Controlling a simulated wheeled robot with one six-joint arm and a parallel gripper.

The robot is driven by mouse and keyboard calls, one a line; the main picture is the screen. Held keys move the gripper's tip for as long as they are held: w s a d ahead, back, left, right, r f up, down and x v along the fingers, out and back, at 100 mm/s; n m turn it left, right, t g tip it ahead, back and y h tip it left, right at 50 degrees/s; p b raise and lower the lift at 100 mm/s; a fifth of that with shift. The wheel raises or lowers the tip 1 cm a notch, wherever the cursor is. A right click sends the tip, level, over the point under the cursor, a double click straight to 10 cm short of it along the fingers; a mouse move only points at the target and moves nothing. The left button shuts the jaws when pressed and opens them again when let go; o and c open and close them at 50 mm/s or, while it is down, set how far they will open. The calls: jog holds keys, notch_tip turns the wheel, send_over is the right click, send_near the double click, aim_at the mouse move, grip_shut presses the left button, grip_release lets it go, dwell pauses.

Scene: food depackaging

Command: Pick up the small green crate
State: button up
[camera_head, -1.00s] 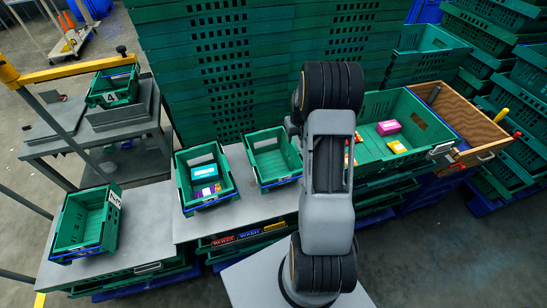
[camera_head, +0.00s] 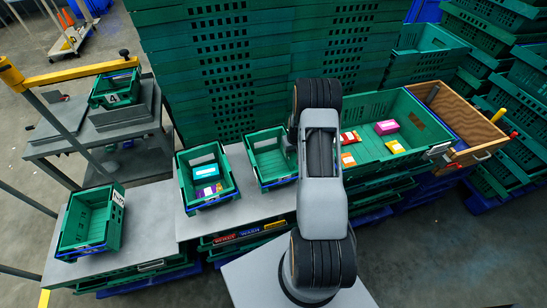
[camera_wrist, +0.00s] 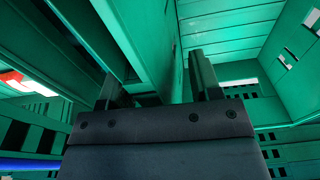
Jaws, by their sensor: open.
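Several small green crates show in the head view. An empty one (camera_head: 262,143) stands on the grey table beside the large crate, its right side partly hidden by my arm. One (camera_head: 190,205) to its left holds blue and purple packages. Another empty one (camera_head: 82,230) stands at the lower left. In the wrist view my gripper (camera_wrist: 155,66) is open. A green crate wall (camera_wrist: 150,45) runs between its two fingers; I cannot tell whether they touch it. A slatted green crate interior lies to the right.
A large green crate (camera_head: 412,118) with red, orange and pink packages stands right of my arm. A wooden box (camera_head: 462,118) adjoins it. Tall green crate stacks (camera_head: 215,60) rise close behind the table. A small crate marked 4 (camera_head: 112,88) stands at the back left.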

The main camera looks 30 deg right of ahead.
jog(key=shift+f, duration=0.15)
jog(key=shift+c, duration=0.5)
grip_shut()
